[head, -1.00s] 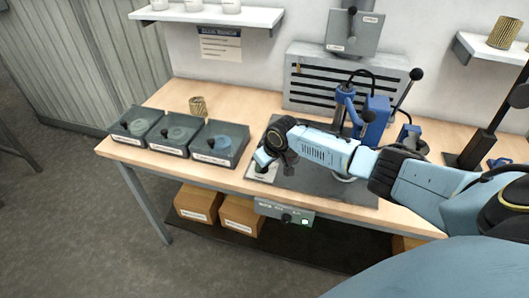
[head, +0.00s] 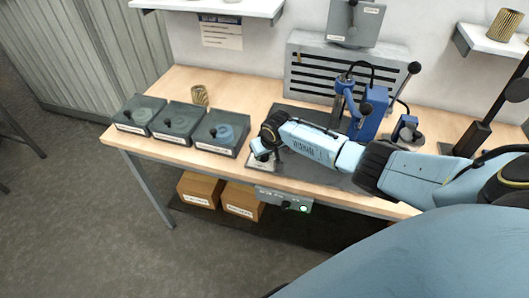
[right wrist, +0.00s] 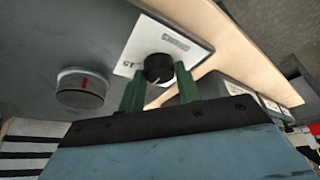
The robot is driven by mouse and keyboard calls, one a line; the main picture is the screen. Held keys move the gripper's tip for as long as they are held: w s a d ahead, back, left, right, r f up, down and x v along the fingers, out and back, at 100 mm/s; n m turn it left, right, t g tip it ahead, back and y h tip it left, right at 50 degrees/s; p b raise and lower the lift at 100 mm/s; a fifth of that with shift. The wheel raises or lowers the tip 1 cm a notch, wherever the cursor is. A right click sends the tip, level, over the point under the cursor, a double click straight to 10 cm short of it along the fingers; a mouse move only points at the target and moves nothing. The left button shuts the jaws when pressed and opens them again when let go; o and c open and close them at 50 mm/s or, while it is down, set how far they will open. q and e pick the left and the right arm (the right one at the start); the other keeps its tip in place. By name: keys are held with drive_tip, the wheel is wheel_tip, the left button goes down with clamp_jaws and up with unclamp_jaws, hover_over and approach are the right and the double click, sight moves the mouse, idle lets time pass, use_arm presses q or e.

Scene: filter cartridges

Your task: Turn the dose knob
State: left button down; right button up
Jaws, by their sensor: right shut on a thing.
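The dose knob (right wrist: 158,68) is a round black knob with a white pointer line, on a white plate (right wrist: 133,50) with a "15" mark visible. In the right wrist view my right gripper (right wrist: 160,84) has its two green fingers on either side of the knob, shut on it. In the head view the right arm reaches in from the right, and the gripper (head: 260,151) is over the white plate (head: 261,165) near the bench's front edge; the knob itself is hidden there. My left gripper is not in view.
A grey dial with a red mark (right wrist: 82,90) sits beside the plate. A blue press (head: 372,115) stands behind my arm.

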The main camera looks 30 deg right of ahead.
drive_tip(key=o, duration=1)
drive_tip(key=shift+c, duration=0.2)
drive_tip(key=shift+s+r, duration=0.2)
drive_tip(key=shift+r, duration=0.35)
drive_tip(key=p+v, duration=0.2)
drive_tip(key=v, duration=1)
